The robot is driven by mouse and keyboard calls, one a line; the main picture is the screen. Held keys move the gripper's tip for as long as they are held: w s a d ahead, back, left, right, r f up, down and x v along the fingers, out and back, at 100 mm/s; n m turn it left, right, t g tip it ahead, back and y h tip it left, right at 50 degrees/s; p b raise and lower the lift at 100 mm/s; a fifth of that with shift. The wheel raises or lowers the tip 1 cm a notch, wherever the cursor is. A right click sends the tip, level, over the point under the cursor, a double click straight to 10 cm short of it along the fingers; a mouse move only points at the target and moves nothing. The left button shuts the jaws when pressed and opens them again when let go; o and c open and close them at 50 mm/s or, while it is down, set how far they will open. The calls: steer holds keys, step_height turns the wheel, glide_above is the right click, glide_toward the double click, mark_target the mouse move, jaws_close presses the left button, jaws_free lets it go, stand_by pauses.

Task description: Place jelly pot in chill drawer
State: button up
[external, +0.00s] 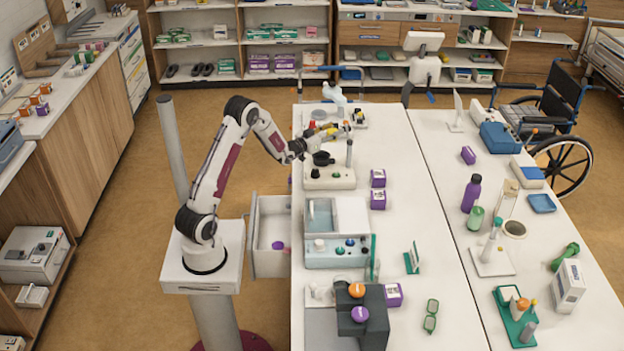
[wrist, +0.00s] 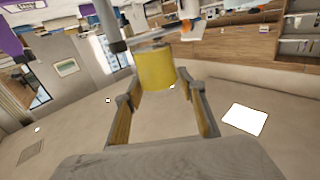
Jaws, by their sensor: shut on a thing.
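My gripper (wrist: 160,98) is shut on a yellow cylinder (wrist: 156,70), which shows between its two fingers in the wrist view. I take this cylinder for the jelly pot, but no label is readable. In the external view my gripper (external: 335,131) is over the far left part of the long white table, and the small yellow piece there is hard to make out. An open pale drawer (external: 255,240), likely the chill drawer, juts from the table's left side, nearer than the gripper. A small purple item (external: 278,245) and a pinkish one are in it.
Beside the drawer stands a white and teal unit (external: 337,255) with knobs. A pale device (external: 329,179) with dark parts stands below the gripper. Purple boxes (external: 378,178) and a dark stand (external: 363,318) are on the table. The table's middle right strip is largely clear.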

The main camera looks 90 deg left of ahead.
steer(key=s+a+f+y, duration=0.1)
steer(key=s+a+f, duration=0.4)
steer(key=a, duration=0.4)
steer(key=s+a+f, duration=0.5)
steer(key=a, duration=0.4)
steer(key=w+r+m+t+h, duration=0.1)
steer(key=w+r+h, duration=0.1)
steer(key=w+r, duration=0.1)
steer(key=shift+w+r+h, duration=0.25)
steer(key=shift+r+h, duration=0.05)
steer(key=shift+r, duration=0.15)
steer(key=shift+f, duration=2.5)
steer(key=shift+f, duration=2.3)
steer(key=shift+f, duration=0.2)
